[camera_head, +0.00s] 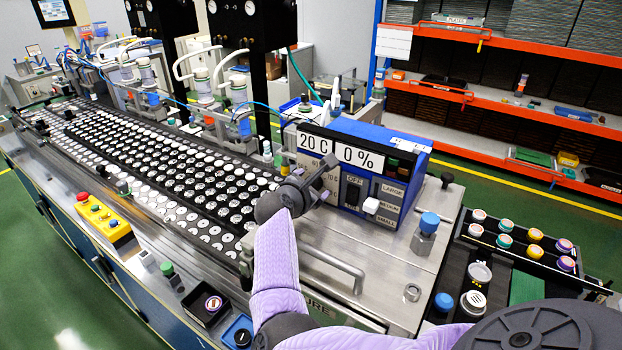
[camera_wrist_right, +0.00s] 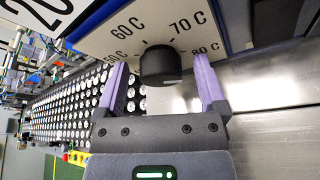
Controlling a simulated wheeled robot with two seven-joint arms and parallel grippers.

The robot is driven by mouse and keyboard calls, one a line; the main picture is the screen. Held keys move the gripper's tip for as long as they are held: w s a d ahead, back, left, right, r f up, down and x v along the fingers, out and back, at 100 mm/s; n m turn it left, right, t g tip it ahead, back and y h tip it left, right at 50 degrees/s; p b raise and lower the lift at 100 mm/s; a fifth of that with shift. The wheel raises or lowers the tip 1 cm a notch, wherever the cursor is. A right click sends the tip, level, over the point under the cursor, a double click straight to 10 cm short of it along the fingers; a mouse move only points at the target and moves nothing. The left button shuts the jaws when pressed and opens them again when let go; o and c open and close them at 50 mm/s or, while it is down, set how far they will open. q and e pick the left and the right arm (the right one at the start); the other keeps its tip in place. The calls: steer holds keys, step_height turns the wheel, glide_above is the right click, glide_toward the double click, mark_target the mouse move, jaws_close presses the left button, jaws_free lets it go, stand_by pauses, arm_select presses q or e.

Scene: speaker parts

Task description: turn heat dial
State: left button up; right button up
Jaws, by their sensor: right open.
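The heat dial (camera_wrist_right: 160,66) is a black round knob on a pale panel marked 50 C, 60 C, 70 C and 80 C in the right wrist view. My right gripper (camera_wrist_right: 160,80) is open, with one purple finger on each side of the dial. I cannot tell whether either finger touches it. In the head view my right gripper (camera_head: 322,176) is at the left part of the blue control box (camera_head: 376,133) and hides the dial. The display (camera_head: 340,153) on the box reads 20 C and 0 %. My left gripper is not in view.
Beside the dial are a black OFF switch (camera_head: 353,190) and a white size lever (camera_head: 370,205). A metal handle bar (camera_head: 333,265) lies in front of the box. A long tray of round parts (camera_head: 160,165) extends left. A blue-capped knob (camera_head: 429,223) stands right.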

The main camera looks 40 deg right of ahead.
steer(key=shift+s+a, duration=0.1)
steer(key=shift+c, duration=0.4)
jaws_close()
